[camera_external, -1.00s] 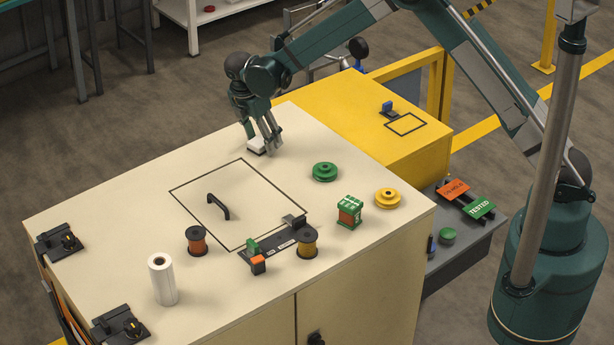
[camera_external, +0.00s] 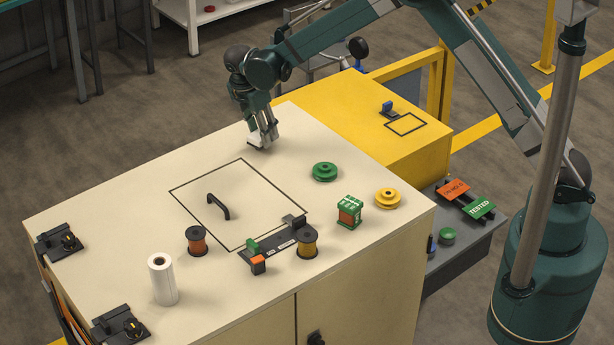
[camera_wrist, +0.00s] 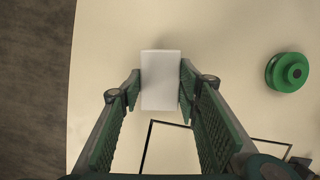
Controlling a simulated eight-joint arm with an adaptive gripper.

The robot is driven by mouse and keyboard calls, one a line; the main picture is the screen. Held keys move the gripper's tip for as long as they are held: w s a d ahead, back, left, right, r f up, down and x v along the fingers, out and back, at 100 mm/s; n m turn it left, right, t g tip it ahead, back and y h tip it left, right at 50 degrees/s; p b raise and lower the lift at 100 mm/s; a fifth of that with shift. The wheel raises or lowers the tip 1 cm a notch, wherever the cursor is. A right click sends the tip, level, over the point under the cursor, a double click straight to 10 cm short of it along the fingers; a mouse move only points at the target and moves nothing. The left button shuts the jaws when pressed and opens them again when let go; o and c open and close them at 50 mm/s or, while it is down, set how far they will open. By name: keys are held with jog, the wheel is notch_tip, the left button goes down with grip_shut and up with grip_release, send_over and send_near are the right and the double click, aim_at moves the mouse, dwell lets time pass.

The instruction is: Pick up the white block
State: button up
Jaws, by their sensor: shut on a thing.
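The white block (camera_wrist: 161,82) is between the two fingers of my gripper (camera_wrist: 160,92) in the wrist view, with a fingertip pad against each side. In the external view my gripper (camera_external: 263,140) is at the far corner of the cream cabinet top, and the white block (camera_external: 256,141) shows partly at its fingertips. The fingers hide part of the block there. The block appears slightly above the cabinet top, with a shadow beneath.
The cream cabinet top (camera_external: 130,215) has a black outlined panel with a black handle (camera_external: 218,206). A green pulley (camera_external: 325,171), yellow pulley (camera_external: 387,198), green-orange block (camera_external: 349,211), spools and a white roll (camera_external: 162,278) stand on it. A yellow cabinet (camera_external: 340,110) adjoins behind.

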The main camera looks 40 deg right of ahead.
jog(key=shift+r+b, duration=0.45)
jog(key=shift+r, duration=3.4)
